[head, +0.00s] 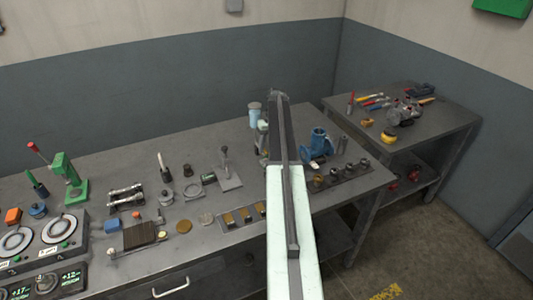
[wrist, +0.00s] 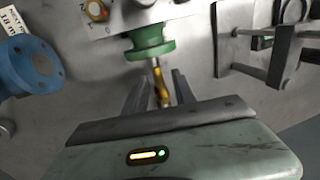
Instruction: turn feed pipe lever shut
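In the wrist view a yellow lever (wrist: 161,88) sticks out from a green round fitting (wrist: 148,42), which I take to be on the feed pipe. My gripper (wrist: 158,76) has its two dark fingers apart, one on each side of the lever, with a gap showing on both sides. I cannot tell whether either finger touches it. In the head view my own arm covers the lever and the gripper.
In the wrist view a blue flanged part (wrist: 32,66) lies left, a metal bracket (wrist: 272,50) right, and an orange knob (wrist: 97,10) above. In the head view the workbench (head: 185,253) carries many small items. A blue fitting (head: 318,143) stands right of my arm.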

